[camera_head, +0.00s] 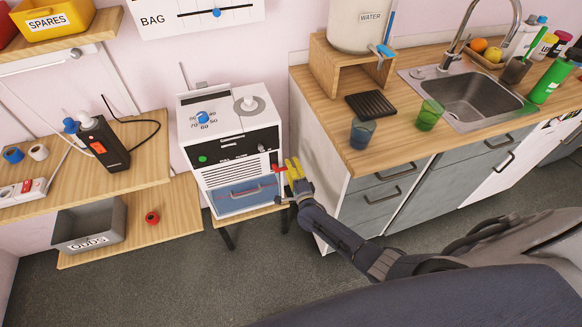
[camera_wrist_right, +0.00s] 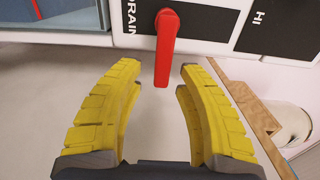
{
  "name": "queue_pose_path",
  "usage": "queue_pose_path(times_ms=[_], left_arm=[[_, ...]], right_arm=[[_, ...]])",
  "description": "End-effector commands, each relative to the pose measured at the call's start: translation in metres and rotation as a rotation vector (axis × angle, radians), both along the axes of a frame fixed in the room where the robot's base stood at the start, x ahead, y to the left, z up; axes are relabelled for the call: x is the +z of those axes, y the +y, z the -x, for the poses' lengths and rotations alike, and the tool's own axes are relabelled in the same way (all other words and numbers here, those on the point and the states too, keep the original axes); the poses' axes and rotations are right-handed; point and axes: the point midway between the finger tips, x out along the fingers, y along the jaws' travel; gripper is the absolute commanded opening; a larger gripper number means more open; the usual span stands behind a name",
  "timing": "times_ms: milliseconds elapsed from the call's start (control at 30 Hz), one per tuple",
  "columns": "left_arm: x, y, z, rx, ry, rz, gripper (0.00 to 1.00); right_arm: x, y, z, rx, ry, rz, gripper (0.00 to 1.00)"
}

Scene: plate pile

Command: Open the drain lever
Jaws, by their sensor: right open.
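The red drain lever (camera_wrist_right: 166,48) is on the black panel marked DRAIN in the right wrist view, its handle pointing down the picture. In the head view the lever (camera_head: 278,168) shows at the right edge of the white machine (camera_head: 235,145). My right gripper (camera_wrist_right: 160,80) is open, with its yellow fingers on either side of the lever's free end. I see no contact between fingers and lever. In the head view my right gripper (camera_head: 295,168) is at the machine's right front corner. My left gripper is not in view.
The wooden counter (camera_head: 340,140) with grey drawers stands close to the right of my right gripper. A blue-fronted drawer (camera_head: 240,194) is low on the machine. A grey ODDS bin (camera_head: 90,228) sits on the left shelf. Grey floor is open in front.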

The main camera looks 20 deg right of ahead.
Motion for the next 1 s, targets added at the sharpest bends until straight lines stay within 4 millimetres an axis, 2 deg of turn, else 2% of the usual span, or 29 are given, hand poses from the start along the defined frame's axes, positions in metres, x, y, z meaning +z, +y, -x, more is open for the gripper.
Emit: queue_pose_path(times_ms=[167,700,1000], left_arm=[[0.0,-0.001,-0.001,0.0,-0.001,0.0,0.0],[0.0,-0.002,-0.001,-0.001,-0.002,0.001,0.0],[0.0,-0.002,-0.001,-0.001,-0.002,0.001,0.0]], right_arm=[[-0.001,0.0,0.013,0.0,0.002,-0.001,0.36],[-0.001,0.004,0.095,0.0,0.001,0.001,0.36],[0.0,0.005,0.116,0.0,0.0,0.0,0.36]])
